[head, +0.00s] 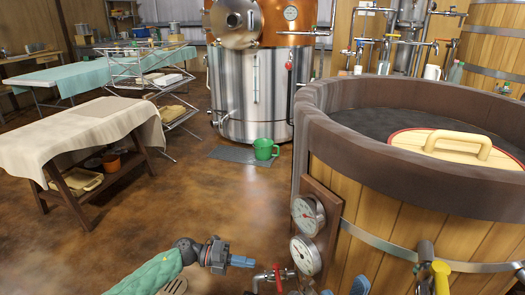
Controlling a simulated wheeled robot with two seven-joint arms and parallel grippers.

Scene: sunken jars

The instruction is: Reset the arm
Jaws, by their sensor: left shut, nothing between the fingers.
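My left gripper (241,261) is at the bottom middle of the head view, at the end of my green-sleeved arm. Its blue fingers are together and point right, with nothing between them. It is over the brown floor, left of the large wooden vat (385,235) and apart from it. A red-handled valve (274,276) is just right of and below the fingertips.
The vat holds dark liquid (390,105) and a round wooden lid (430,142) with a handle. Two gauges (306,254) stick out on its left side. A green mug (265,149) stands by the steel still (250,95). A cloth-covered table (85,130) is left. The floor between is clear.

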